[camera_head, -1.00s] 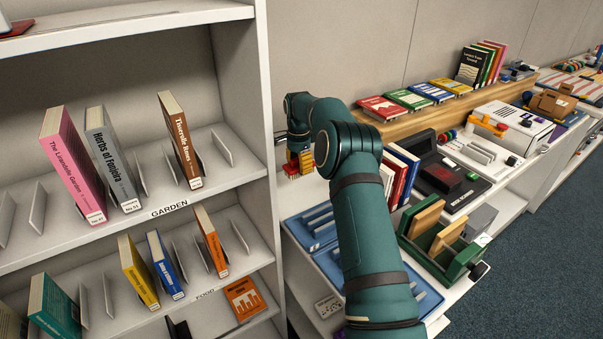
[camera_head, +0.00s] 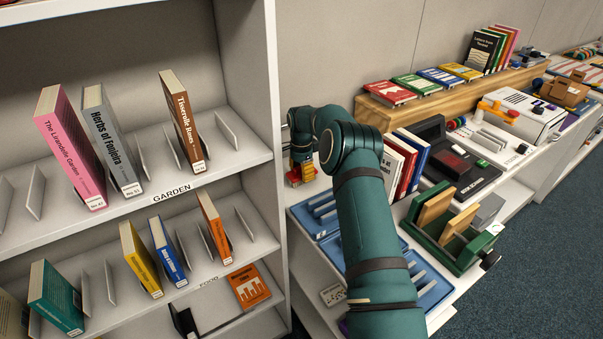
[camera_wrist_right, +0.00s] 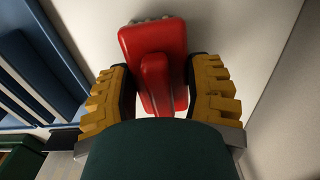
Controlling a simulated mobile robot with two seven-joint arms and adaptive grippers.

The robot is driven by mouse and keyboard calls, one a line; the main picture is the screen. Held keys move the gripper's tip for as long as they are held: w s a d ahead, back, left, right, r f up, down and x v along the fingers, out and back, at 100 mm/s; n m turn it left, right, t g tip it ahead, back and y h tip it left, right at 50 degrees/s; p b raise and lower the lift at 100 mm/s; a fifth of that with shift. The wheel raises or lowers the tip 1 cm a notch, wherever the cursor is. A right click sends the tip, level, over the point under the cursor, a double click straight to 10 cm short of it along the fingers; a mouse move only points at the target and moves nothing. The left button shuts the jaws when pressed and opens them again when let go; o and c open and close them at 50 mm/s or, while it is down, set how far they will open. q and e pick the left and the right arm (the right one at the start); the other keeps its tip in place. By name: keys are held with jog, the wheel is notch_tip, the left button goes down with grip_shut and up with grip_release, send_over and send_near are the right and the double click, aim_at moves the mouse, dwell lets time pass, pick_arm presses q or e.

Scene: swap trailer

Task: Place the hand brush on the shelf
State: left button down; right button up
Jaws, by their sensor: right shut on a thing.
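The hand brush shows as a red, rounded piece (camera_wrist_right: 157,75) between the yellow fingers of my right gripper (camera_wrist_right: 160,92) in the right wrist view. The right gripper is shut on it, in front of a white surface. In the head view the right gripper (camera_head: 301,172) is small and partly hidden by my green arm, at the left end of the right-hand shelf unit (camera_head: 318,289), close to the side of the bookcase (camera_head: 253,80). I cannot tell whether the brush touches the white surface. My left gripper is not in view.
The bookcase holds upright books and dividers. A wooden riser (camera_head: 372,113) with books stands behind.

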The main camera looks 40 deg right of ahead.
jog(key=shift+r, duration=0.15)
jog(key=shift+f, duration=0.2)
jog(key=o, duration=1.1)
jog(key=shift+c, duration=0.2)
